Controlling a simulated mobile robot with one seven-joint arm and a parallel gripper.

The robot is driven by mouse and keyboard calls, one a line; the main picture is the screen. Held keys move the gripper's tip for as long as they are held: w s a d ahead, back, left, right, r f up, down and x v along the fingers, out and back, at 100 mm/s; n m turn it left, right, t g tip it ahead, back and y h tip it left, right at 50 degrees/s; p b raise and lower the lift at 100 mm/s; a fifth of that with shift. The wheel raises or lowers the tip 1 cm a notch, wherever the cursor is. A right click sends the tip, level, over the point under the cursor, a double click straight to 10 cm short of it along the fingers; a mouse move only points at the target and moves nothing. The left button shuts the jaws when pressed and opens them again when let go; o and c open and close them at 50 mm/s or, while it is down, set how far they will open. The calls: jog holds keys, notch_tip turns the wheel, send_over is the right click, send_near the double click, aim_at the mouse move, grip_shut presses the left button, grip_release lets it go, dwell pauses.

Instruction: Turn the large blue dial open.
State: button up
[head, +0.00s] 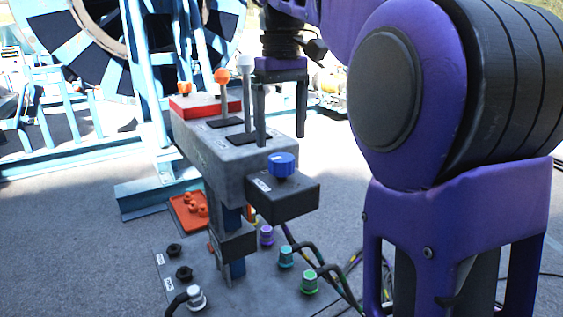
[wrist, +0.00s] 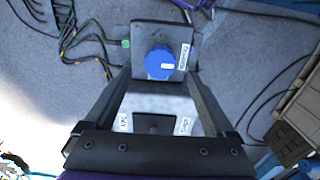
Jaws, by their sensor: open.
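The large blue dial (head: 282,165) sits on top of a dark box that juts from the front of the grey control console in the head view. In the wrist view the blue dial (wrist: 159,63) shows from above, beyond my fingertips, with a white label beside it. My gripper (head: 281,140) points down above the console, its two dark fingers apart and empty. In the wrist view my gripper (wrist: 160,80) has its fingers spread to either side of the console top. The fingers appear apart from the dial.
Two levers, one orange-topped (head: 222,77) and one white-topped (head: 246,63), stand on the console (head: 228,155) close to my gripper. Below is a base plate (head: 235,270) with coloured connectors and cables. A large blue reel frame (head: 135,80) stands behind.

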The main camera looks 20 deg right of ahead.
aim_at(281, 157)
jog(key=shift+f+b, duration=0.5)
jog(key=shift+f, duration=1.75)
jog(key=shift+c, duration=0.2)
jog(key=c, duration=1.3)
jog(key=shift+c, duration=0.2)
